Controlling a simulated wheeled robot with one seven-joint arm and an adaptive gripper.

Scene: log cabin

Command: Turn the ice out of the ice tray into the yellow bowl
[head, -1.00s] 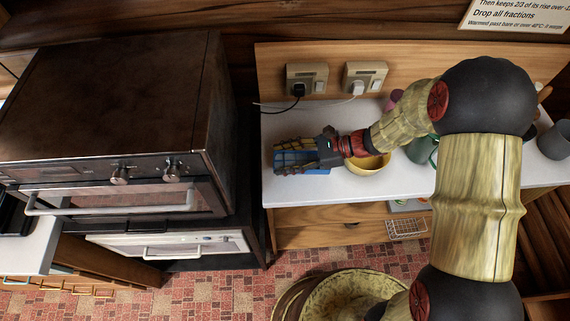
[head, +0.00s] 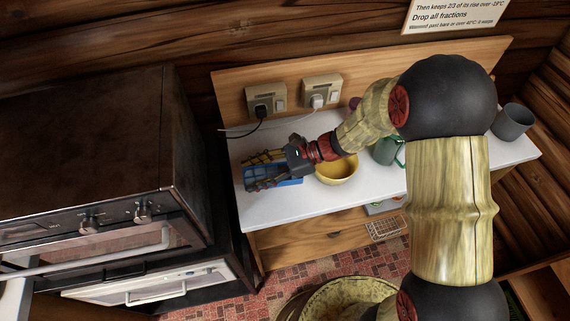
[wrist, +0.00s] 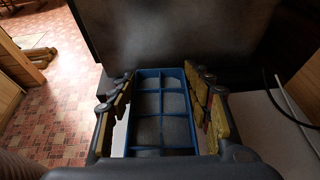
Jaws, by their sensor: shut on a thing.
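The blue ice tray (head: 284,182) is at the left end of the white counter in the head view. In the wrist view the tray (wrist: 162,111) shows its open top, with pale grey filling in its compartments. My gripper (head: 265,171) is shut on the tray, with fingers along both of its long sides; the gripper also shows in the wrist view (wrist: 163,105). The tray looks upright. I cannot tell whether it touches the counter. The yellow bowl (head: 338,170) stands on the counter just right of my gripper, partly hidden by my arm.
A dark oven (head: 95,170) stands left of the counter (head: 290,208). Two wall sockets (head: 321,91) with cords are behind. A green mug (head: 388,151) stands right of the bowl, and a grey cup (head: 512,121) at the far right. The counter's front strip is clear.

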